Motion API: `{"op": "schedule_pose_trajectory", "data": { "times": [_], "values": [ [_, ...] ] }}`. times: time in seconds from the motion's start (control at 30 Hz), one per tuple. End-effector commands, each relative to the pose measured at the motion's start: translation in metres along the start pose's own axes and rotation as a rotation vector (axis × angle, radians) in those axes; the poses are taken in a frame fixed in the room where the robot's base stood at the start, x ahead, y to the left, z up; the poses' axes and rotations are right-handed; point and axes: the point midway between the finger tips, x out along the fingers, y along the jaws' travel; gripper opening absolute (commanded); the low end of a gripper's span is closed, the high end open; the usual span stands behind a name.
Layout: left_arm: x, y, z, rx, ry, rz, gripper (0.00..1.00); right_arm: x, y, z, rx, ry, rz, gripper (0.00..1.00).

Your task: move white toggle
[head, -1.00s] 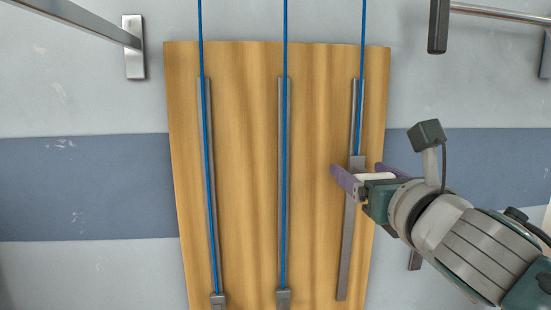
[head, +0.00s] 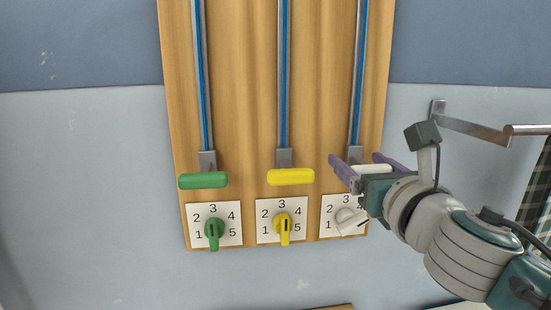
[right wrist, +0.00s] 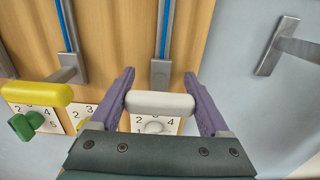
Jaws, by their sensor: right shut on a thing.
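The white toggle (head: 372,170) is a short white bar on the right-hand slider of the wooden board. It sits at the low end of its track, level with the yellow and green bars. My right gripper (head: 352,163) has its purple fingers at the two ends of the bar and is shut on it. The right wrist view shows the white toggle (right wrist: 160,103) lying level between the fingers of my right gripper (right wrist: 159,80). My left gripper is not in view.
A yellow toggle (head: 291,177) and a green toggle (head: 203,180) sit on neighbouring sliders. Below are numbered dials with a green knob (head: 214,232), a yellow knob (head: 284,226) and a white knob (head: 348,220), partly covered by my arm. A metal wall rail (head: 475,128) stands at right.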

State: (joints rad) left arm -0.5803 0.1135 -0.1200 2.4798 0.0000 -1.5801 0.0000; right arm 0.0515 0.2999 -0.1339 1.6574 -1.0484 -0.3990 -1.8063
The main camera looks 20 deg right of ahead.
Motion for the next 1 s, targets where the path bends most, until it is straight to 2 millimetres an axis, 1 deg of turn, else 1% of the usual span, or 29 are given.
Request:
{"op": "schedule_pose_trajectory", "data": {
  "times": [0.03,0.37,0.4,0.53,0.57,0.83,0.93,1.0],
  "values": [
    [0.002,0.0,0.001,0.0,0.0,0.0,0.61,-0.001,-0.001,-0.007,0.001,0.011,-0.004,0.0],
    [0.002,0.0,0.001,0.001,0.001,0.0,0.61,-0.001,-0.002,-0.008,0.0,0.014,-0.004,0.0],
    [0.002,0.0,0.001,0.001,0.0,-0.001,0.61,-0.001,-0.002,-0.008,0.0,0.015,-0.004,0.83],
    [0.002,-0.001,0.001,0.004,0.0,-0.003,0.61,-0.001,-0.001,-0.007,-0.001,0.011,-0.003,0.98],
    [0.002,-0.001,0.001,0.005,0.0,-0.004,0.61,-0.001,-0.001,-0.006,-0.001,0.01,-0.003,1.0],
    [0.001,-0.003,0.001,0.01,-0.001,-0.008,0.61,-0.002,-0.001,-0.004,-0.001,0.006,-0.001,1.0],
    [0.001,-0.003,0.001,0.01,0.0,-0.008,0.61,-0.011,-0.001,-0.005,-0.002,0.007,-0.001,1.0],
    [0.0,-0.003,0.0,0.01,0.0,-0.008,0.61,-0.021,-0.001,-0.005,-0.002,0.008,0.0,1.0]
  ]
}}
